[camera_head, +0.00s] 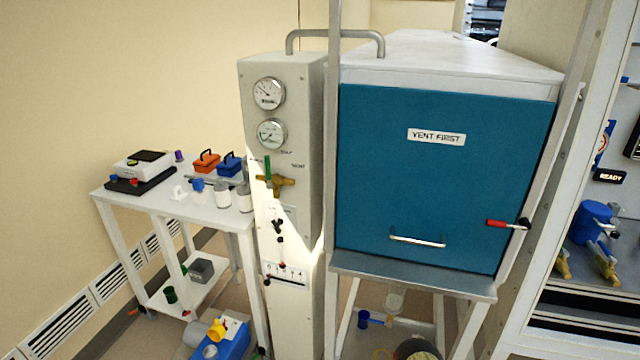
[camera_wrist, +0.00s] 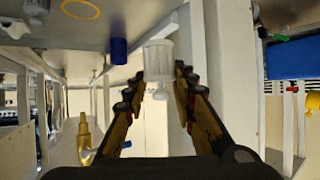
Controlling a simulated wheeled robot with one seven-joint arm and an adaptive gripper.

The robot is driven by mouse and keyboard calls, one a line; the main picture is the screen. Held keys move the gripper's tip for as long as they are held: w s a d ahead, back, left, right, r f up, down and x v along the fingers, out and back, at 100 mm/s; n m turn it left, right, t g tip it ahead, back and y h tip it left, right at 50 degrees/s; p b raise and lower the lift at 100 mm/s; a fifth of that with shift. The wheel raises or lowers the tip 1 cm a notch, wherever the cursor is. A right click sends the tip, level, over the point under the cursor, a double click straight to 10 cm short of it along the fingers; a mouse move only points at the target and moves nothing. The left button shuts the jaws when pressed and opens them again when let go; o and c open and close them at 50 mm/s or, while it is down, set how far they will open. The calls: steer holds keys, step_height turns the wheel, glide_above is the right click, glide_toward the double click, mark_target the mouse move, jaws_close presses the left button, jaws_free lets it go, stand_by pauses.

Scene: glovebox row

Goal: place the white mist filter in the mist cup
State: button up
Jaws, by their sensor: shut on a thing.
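In the wrist view, my gripper (camera_wrist: 160,78) is shut on the white mist filter (camera_wrist: 158,57), a ribbed white cylinder with a small knob on the side towards me. The filter sits between the two fingertips, and the fingers hide part of its sides. A blue cylinder (camera_wrist: 119,50) is just left of it. I cannot tell for sure which thing is the mist cup.
A yellow ring (camera_wrist: 80,9) and a brass fitting (camera_wrist: 86,138) also show in the wrist view. The blue-fronted glovebox (camera_head: 440,180) stands beside a gauge column (camera_head: 250,120). A white side table (camera_head: 160,203) holds jars and small boxes. A blue box (camera_head: 232,344) is low in front.

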steer(key=s+f, duration=0.2)
steer(key=s, duration=0.3)
steer(key=s+d+r+m+h, duration=0.2)
steer(key=s+r, duration=0.3)
steer(key=r, duration=0.4)
steer(key=s+r+p, duration=0.2)
steer(key=s+r, duration=0.1)
steer(key=r, duration=1.5)
steer(key=s+a+r+h+p, duration=0.1)
steer(key=s+r+p, duration=0.1)
steer(key=r, duration=1.7)
steer(key=shift+s+m, duration=0.4)
steer(key=shift+s, duration=0.2)
